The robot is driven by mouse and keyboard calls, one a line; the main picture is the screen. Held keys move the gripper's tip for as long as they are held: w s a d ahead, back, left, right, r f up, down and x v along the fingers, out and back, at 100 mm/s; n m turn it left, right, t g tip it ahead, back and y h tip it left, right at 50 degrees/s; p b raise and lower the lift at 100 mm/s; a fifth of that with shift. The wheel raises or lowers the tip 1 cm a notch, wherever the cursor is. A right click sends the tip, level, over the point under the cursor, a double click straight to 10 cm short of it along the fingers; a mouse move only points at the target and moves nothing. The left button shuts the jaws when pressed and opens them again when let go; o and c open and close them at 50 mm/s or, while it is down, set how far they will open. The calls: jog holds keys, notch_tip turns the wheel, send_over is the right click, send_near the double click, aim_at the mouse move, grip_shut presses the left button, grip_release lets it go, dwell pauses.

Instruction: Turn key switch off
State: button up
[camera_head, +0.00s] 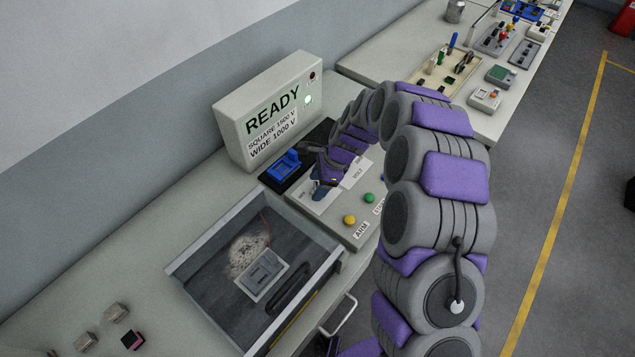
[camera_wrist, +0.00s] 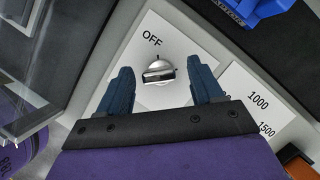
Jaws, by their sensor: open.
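The silver key switch (camera_wrist: 158,70) sits on a white label plate with OFF printed at its upper left in the wrist view. Its dark-edged key bow lies roughly crosswise in that view; its exact setting is hard to tell. My gripper (camera_wrist: 160,66) is open, with one dark blue finger on each side of the switch and a gap visible on both sides. In the head view my gripper (camera_head: 320,190) is low over the control panel (camera_head: 340,225) and hides the switch.
A box (camera_head: 268,110) reading READY, with a lit green lamp, stands behind the panel. A blue fixture (camera_head: 283,164) on a black pad is beside it. Green (camera_head: 369,198) and yellow (camera_head: 349,219) buttons are on the panel. An open-topped tray (camera_head: 200,255) holding a grey part is at the left.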

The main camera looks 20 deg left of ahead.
jog(key=shift+d, duration=0.1)
jog(key=shift+c, duration=0.2)
jog(key=shift+d, duration=0.1)
jog(key=c, duration=1)
jog(key=shift+r, duration=0.1)
